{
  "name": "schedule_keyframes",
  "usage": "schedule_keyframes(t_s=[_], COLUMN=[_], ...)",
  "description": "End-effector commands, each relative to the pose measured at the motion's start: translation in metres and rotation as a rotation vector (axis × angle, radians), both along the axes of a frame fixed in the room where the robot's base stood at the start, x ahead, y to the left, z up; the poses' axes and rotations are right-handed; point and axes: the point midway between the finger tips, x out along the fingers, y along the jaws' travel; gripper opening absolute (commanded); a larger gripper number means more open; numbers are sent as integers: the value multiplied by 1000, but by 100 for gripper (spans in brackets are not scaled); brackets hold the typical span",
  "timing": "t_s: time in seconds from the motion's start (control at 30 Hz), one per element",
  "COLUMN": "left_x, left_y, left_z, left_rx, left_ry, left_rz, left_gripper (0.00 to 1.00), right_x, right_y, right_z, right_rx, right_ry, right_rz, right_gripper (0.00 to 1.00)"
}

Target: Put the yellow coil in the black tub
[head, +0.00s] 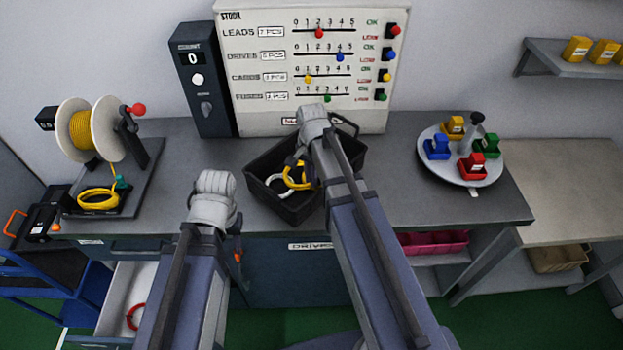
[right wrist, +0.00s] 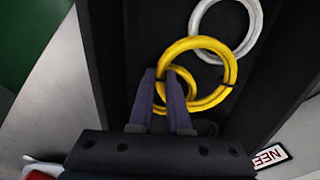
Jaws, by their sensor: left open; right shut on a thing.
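The yellow coil (head: 297,178) is inside the black tub (head: 262,196) on the bench, touching or very close to its floor. In the right wrist view the coil (right wrist: 231,72) shows as yellow loops, one of them between my fingers. My right gripper (right wrist: 166,82) is shut on the coil and reaches down into the tub. In the head view my right arm hides part of the tub. A white coil (head: 279,187) lies in the tub beside the yellow one; it also shows in the right wrist view (right wrist: 248,38). My left gripper (head: 234,222) is open, in front of the bench, its fingers mostly hidden.
A spool of yellow cable (head: 82,130) stands at the left, with another yellow coil (head: 98,199) below it. A stock board (head: 265,80) stands behind the tub. A round turntable (head: 450,170) with small coloured bins is at the right. An open drawer (head: 120,290) holds a red coil.

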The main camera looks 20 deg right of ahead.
Motion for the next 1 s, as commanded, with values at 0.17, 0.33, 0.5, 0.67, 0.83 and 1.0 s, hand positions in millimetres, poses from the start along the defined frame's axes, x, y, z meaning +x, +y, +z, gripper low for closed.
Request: schedule_keyframes(t_s=[0.17,0.33,0.5,0.67,0.83,1.0], left_x=[0,0,0,0,0,0], left_y=[0,0,0,0,0,0], left_z=[-3,-3,-3,-2,5,21], left_rx=[0,0,0,0,0,0], left_ry=[0,0,0,0,0,0], left_rz=[0,0,0,0,0,-1], left_gripper=[44,44,44,44,44,44], right_x=[0,0,0,0,0,0], right_y=[0,0,0,0,0,0], right_z=[-3,-3,-3,-2,5,21], right_rx=[0,0,0,0,0,0], right_ry=[0,0,0,0,0,0], right_rz=[0,0,0,0,0,0], right_gripper=[21,40,45,45,45,45])
